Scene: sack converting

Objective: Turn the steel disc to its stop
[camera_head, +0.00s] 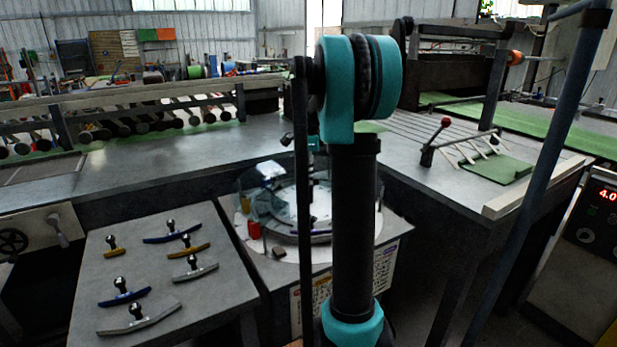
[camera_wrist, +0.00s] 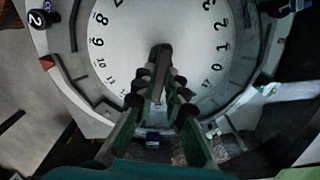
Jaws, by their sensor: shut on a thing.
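The steel disc (camera_wrist: 205,72) fills the top of the wrist view as a pale round dial with black numbers near its rim. A dark upright grip (camera_wrist: 162,58) stands on it near its lower edge. My gripper (camera_wrist: 161,92) reaches in from below with its green-lined fingers on both sides of that grip, shut on it. The exact contact is partly hidden by the dark fingertips. In the head view the disc (camera_head: 287,205) lies on a low stand, largely hidden behind my arm.
A grey ring (camera_wrist: 66,72) surrounds the disc, with a black knob marked 2 (camera_wrist: 38,19) and a red piece (camera_wrist: 47,62) at left. In the head view a side table (camera_head: 190,325) with several handled bars stands left. A long steel bench (camera_head: 160,165) runs behind.

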